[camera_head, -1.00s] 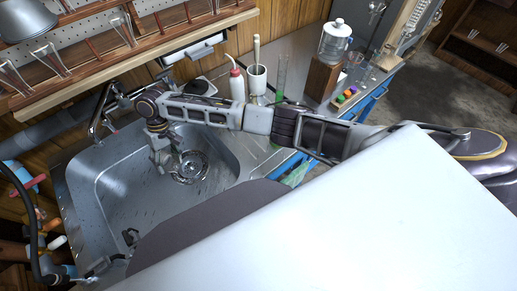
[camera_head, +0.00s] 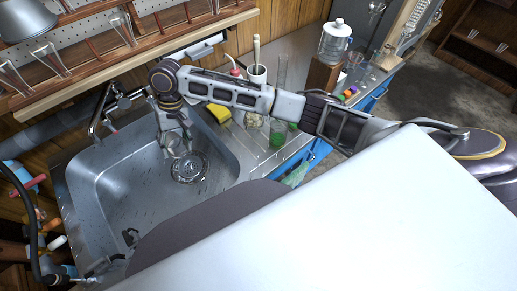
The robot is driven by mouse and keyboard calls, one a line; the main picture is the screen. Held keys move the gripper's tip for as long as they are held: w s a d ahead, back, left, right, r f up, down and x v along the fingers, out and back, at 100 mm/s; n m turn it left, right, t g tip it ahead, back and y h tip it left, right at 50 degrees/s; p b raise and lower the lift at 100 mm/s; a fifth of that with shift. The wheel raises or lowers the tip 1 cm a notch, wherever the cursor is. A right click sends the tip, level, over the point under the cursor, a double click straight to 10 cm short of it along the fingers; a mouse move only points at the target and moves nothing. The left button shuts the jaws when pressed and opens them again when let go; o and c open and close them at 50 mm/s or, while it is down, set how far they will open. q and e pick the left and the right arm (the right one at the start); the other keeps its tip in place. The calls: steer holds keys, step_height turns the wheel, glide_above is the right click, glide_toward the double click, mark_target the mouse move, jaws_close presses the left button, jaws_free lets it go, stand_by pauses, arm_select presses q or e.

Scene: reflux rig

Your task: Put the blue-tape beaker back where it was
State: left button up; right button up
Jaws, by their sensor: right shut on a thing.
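My right gripper (camera_head: 177,140) points down over the sink (camera_head: 110,205), above and a little left of the drain. It is shut on a clear glass vessel (camera_head: 179,151), which looks like a small beaker held above the sink floor. I cannot make out blue tape on it; the fingers partly cover it.
A yellow sponge (camera_head: 220,113) lies at the sink's back right corner. A tall cylinder (camera_head: 282,72) and a white container (camera_head: 257,74) stand behind my right arm. The faucet (camera_head: 102,112) is left of the gripper. A wooden rack (camera_head: 75,62) overhangs the back.

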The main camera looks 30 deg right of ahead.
steer(key=d+f+m, duration=0.1)
steer(key=d+f, duration=0.4)
steer(key=d, duration=0.5)
steer(key=shift+s+f, duration=0.15)
steer(key=shift+s, duration=0.3)
